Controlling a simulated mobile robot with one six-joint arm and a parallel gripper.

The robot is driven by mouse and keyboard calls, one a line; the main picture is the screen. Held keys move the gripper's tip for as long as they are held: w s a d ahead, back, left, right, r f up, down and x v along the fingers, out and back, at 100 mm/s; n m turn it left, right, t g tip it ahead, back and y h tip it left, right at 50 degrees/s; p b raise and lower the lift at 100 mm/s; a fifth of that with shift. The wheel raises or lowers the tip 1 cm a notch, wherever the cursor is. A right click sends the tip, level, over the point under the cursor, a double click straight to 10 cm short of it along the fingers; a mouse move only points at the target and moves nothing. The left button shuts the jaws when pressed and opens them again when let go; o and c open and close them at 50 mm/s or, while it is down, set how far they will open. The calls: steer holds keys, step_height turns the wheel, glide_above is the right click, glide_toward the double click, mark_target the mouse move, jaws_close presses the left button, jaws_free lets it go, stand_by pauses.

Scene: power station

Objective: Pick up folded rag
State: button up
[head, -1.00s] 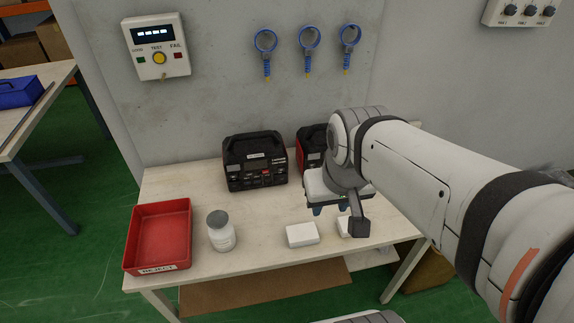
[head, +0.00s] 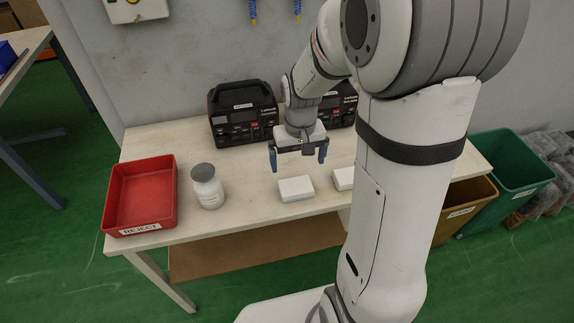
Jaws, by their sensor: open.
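Two white, block-like folded pieces lie on the workbench in the head view, and they look like folded rags. The left folded rag (head: 296,188) lies fully in sight near the front edge. The right folded rag (head: 343,178) is partly hidden behind my arm. My gripper (head: 298,168) is open and empty, with its blue-tipped fingers pointing down. It appears above and slightly behind the left rag, apart from it. The exact height over the bench is hard to tell.
Two black-red power units (head: 243,113) stand behind. Green (head: 509,175) and brown (head: 462,212) bins stand at the right.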

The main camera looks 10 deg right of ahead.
mark_target(294, 180)
steer(key=shift+w+f, duration=0.2)
steer(key=shift+f, duration=0.4)
steer(key=shift+w+f, duration=0.2)
steer(key=shift+f, duration=0.4)
steer(key=f, duration=0.7)
steer(key=shift+w+a+f, duration=0.15)
steer(key=shift+w+a, duration=0.05)
steer(key=shift+w, duration=0.05)
steer(key=shift+c, duration=0.6)
steer(key=c, duration=0.8)
steer(key=shift+c, duration=0.2)
step_height(294, 180, up, 10)
